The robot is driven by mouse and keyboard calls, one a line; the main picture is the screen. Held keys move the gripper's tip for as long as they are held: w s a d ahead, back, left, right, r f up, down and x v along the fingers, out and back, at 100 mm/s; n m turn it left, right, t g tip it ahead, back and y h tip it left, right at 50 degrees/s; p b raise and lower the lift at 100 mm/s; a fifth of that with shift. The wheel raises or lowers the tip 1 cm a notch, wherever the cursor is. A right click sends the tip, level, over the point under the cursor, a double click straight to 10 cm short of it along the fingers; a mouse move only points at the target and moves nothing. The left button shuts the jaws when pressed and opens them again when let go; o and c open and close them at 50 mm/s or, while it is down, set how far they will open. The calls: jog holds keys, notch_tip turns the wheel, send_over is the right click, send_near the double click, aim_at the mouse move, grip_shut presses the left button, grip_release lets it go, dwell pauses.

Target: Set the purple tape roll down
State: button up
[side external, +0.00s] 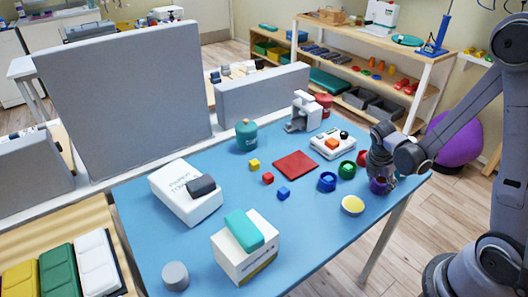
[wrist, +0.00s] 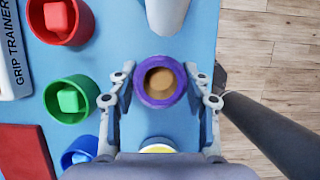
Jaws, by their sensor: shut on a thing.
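The purple tape roll (wrist: 160,82) is a purple ring with a tan middle, held between the two fingers of my gripper (wrist: 160,88) in the wrist view. In the side external view my gripper (side external: 381,174) points down near the table's right edge, and the purple tape roll (side external: 378,187) shows below it, partly hidden by the fingers. It is at or just above the blue table (side external: 225,206); I cannot tell whether it touches.
Green (side external: 347,170), red (side external: 363,158) and blue cups (side external: 327,182) stand left of the gripper. A yellow-topped bowl (side external: 352,205) is at the front. A white grip trainer (side external: 326,150) and a red mat (side external: 296,165) lie further left. The table edge is close on the right.

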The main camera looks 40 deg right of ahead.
jog(key=shift+f, duration=0.15)
jog(key=o, duration=1.1)
jog(key=shift+o, duration=0.2)
jog(key=v, duration=1.2)
jog(key=s+a+r+m+t+y, duration=0.1)
jog(key=a+r+m+t+y, duration=0.1)
jog(key=a+m, duration=0.4)
jog(key=a+r+m+t+y, duration=0.2)
jog(key=a+r+m+t, duration=0.2)
jog(key=m, duration=0.8)
jog(key=shift+s+a+r+t+y, duration=0.35)
jog(key=shift+a+t, duration=0.25)
jog(key=shift+a, duration=0.8)
